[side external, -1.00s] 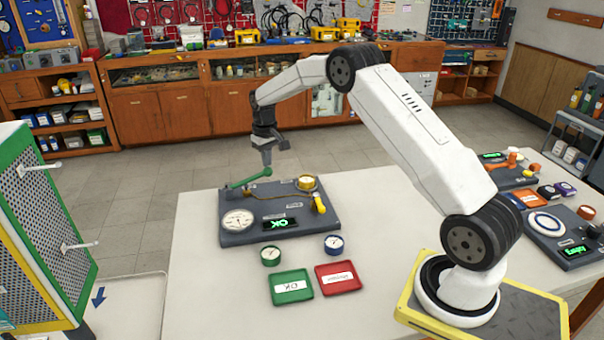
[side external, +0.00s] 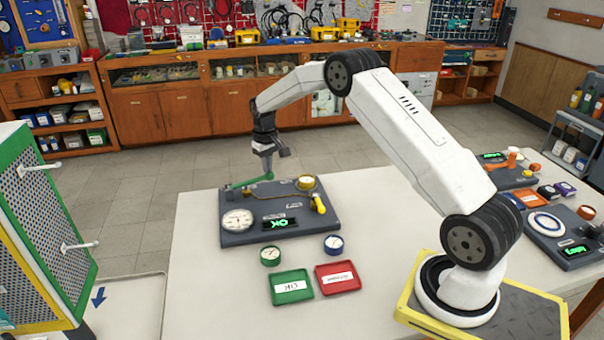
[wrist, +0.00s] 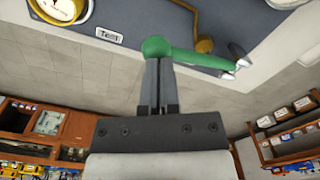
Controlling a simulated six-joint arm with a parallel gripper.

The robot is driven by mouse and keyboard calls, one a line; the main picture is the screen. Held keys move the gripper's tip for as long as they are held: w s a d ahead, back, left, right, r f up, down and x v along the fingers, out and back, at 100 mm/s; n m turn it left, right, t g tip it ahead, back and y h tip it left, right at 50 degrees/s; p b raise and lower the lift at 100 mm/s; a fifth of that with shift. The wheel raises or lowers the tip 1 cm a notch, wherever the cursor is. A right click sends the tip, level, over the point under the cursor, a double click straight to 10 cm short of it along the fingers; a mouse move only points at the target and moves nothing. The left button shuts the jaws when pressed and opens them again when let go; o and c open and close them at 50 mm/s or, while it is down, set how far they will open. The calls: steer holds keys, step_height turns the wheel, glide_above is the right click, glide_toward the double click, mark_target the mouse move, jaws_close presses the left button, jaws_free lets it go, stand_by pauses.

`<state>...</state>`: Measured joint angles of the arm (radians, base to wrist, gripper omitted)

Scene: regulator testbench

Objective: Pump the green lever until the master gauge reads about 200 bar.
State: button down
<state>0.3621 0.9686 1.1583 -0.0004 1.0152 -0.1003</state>
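The green lever (side external: 252,182) is on the dark testbench panel (side external: 325,222), low and nearly level, its free end toward the right. In the wrist view the lever's green end (wrist: 156,47) is at my fingertips. My gripper (side external: 267,170) points down at that end. Its fingers (wrist: 158,72) look close together, with the lever end at their tips rather than clearly between them. A large white dial (side external: 237,219), likely the master gauge, sits at the panel's front left; its reading is too small to tell. A brass-rimmed gauge (side external: 306,182) stands at the back, near a "Test" label (wrist: 109,35).
Two small gauges (side external: 271,255) (side external: 334,244), a green tray (side external: 305,296) and a red tray (side external: 350,286) lie in front. More devices (side external: 562,245) stand at right.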

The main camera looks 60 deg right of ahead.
steer(key=shift+f, duration=1.6)
stand_by(0.4)
steer(key=shift+r, duration=3.25)
steer(key=shift+f, duration=0.2)
steer(key=shift+f, duration=1.35)
steer(key=shift+r, duration=1.55)
steer(key=shift+r, duration=0.1)
